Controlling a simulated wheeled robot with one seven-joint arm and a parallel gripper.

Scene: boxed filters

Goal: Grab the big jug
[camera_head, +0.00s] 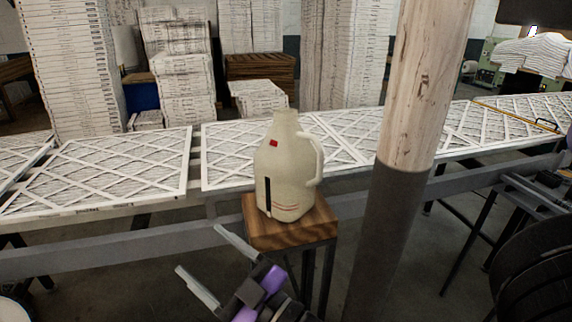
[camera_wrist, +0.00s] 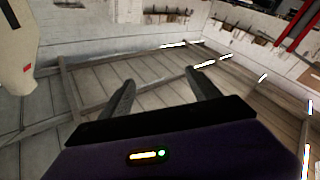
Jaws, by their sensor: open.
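The big jug (camera_head: 287,170) is cream-coloured, with a handle on its right side, a red mark near the shoulder and a dark vertical strip low on its front. It stands upright on a small wooden-topped stand (camera_head: 291,236). My gripper (camera_head: 205,260) is open and empty, below and to the left of the jug in the head view, apart from it. In the wrist view, my gripper (camera_wrist: 160,92) has its two fingers spread with nothing between them. Part of the jug (camera_wrist: 17,50) shows at the upper left edge there, outside the fingers.
A post (camera_head: 400,150), pale above and dark below, rises right of the jug. Behind the jug runs a long bench with framed filters (camera_head: 110,172). Stacks of boxed filters (camera_head: 72,65) stand farther back. A dark round-backed object (camera_head: 535,260) is at the lower right.

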